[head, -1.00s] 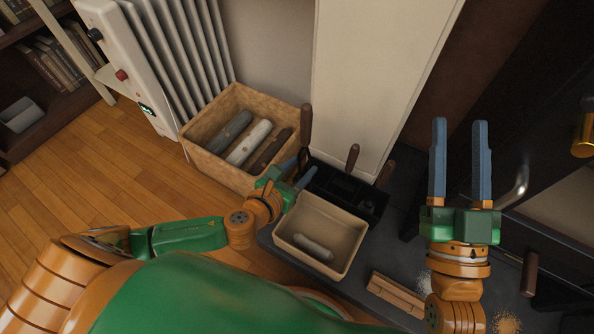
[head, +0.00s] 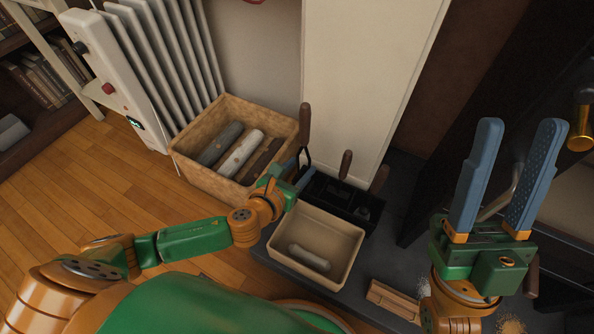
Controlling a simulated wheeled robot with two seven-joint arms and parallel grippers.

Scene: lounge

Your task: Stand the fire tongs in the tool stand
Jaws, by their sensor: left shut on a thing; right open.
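The tool stand (head: 322,188) is a low black holder on the dark hearth slab, with upright tool handles at its middle and right side. A tool with a brown handle (head: 304,124) and a dark loop below it stands upright at the stand's left end; it looks like the fire tongs. My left gripper (head: 294,173) is shut on it below the handle. The gripper and the beige bin hide its lower end, so I cannot tell whether it is inside the stand. My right gripper (head: 515,178) is open, empty and raised at the right.
A beige bin (head: 352,238) holding a pale log stands in front of the stand. A wooden crate (head: 188,163) of logs is at the left, by a white radiator (head: 127,88). A small wooden piece (head: 394,300) lies on the slab. A pale panel (head: 362,80) rises behind the stand.

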